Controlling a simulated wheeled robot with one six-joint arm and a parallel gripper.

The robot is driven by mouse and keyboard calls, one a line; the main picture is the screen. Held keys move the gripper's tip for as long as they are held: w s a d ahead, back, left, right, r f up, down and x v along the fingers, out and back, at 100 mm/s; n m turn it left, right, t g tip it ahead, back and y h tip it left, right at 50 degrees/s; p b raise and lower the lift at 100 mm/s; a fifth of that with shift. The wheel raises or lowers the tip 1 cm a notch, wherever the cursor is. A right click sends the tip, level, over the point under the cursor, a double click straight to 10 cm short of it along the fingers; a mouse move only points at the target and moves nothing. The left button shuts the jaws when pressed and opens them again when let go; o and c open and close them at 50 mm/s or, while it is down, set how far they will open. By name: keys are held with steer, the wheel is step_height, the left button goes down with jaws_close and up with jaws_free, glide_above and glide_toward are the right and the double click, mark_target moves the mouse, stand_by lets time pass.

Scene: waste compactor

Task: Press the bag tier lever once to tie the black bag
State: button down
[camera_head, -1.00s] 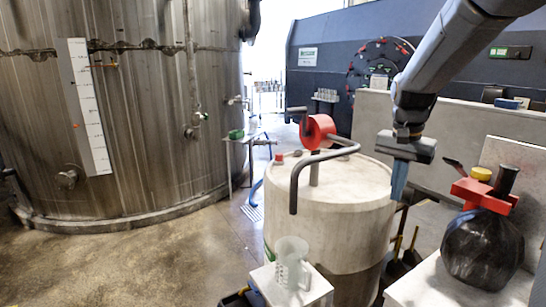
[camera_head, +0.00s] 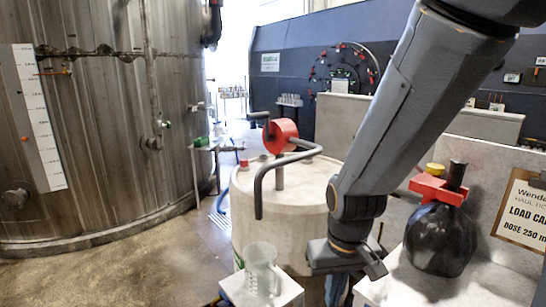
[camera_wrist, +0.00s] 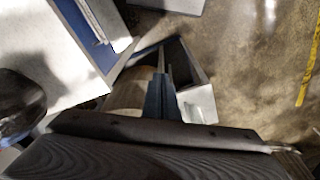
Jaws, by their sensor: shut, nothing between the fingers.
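The black bag (camera_head: 440,240) stands on a pale bench at the right, round and full. The red bag tier (camera_head: 440,188) sits over its neck, with a yellow cap and a dark upright post (camera_head: 457,173) on it. I cannot tell for sure which part is the lever. A dark rounded shape, probably the bag, is at the left edge there.
A pale drum (camera_head: 300,195) with a red crank wheel (camera_head: 280,136) and bent grey handle stands left of my arm. A clear jug (camera_head: 261,270) is on a small stand in front. A load card (camera_head: 522,215) stands right of the bag. Floor is open at the left.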

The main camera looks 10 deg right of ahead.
steer(key=w+d+r+m, duration=0.2)
steer(key=w+d+r, duration=0.35)
steer(key=w, duration=0.25)
steer(key=w+d+r+m+p, duration=0.1)
steer(key=w+d+r+m, duration=0.1)
steer(key=w+d+r, duration=0.35)
steer(key=w+d+r+m, duration=0.2)
steer(key=w+d+r, duration=0.2)
steer(key=w+r, duration=0.45)
steer(key=w+d+r+m, duration=0.2)
steer(key=d+r+m, duration=0.1)
steer(key=d+r, duration=0.5)
steer(key=w+d+r+m+g+p, duration=0.1)
steer(key=w+d+r+m, duration=0.1)
steer(key=d+r, duration=0.7)
steer(key=shift+w+d+r+m+h, duration=0.25)
steer(key=shift+d+m, duration=0.25)
steer(key=shift+d, duration=0.25)
steer(key=shift+f, duration=0.15)
